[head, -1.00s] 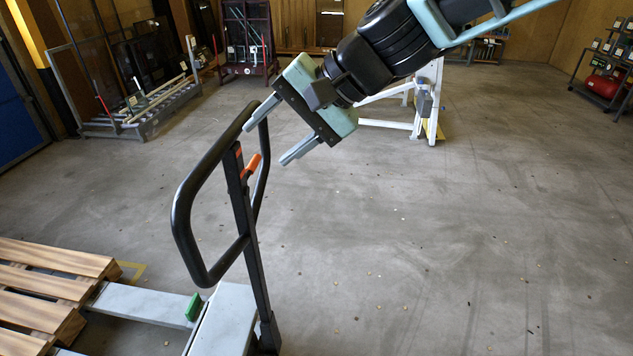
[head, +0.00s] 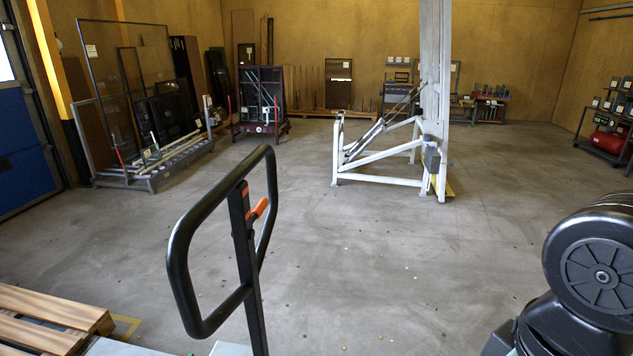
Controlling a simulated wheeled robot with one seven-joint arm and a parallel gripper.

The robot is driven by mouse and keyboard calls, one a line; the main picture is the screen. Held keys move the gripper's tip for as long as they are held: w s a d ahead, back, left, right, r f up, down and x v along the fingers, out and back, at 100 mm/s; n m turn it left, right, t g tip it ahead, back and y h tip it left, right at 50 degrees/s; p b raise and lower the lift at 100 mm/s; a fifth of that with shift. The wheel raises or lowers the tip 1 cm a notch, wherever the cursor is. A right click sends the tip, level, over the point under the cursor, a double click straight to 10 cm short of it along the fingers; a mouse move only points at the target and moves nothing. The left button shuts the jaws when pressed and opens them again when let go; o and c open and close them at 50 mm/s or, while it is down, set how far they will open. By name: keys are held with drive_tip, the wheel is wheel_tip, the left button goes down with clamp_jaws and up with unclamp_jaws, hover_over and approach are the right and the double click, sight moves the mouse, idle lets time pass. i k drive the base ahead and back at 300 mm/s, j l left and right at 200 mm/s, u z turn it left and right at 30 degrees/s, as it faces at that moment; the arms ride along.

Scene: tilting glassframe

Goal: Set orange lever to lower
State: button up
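The orange lever (head: 257,209) sits on the upright of the black loop handle (head: 181,262) of a pallet jack, just left of the picture's middle. It slants up to the right, inside the loop. A small orange piece also shows on the upright above it. Nothing touches the lever. My gripper is out of the head view; only a black part of my arm shows at the lower right, well apart from the handle.
A wooden pallet (head: 50,302) lies at the lower left beside the jack. A white frame stand (head: 388,165) stands behind. A glass rack (head: 150,170) is at the back left and a shelf cart (head: 598,147) at the right. The middle floor is clear.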

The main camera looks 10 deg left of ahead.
sight(260, 207)
drive_tip(key=i+j+u, duration=0.1)
drive_tip(key=i, duration=0.35)
drive_tip(key=i+j, duration=0.1)
drive_tip(key=i, duration=0.3)
drive_tip(key=u, duration=0.05)
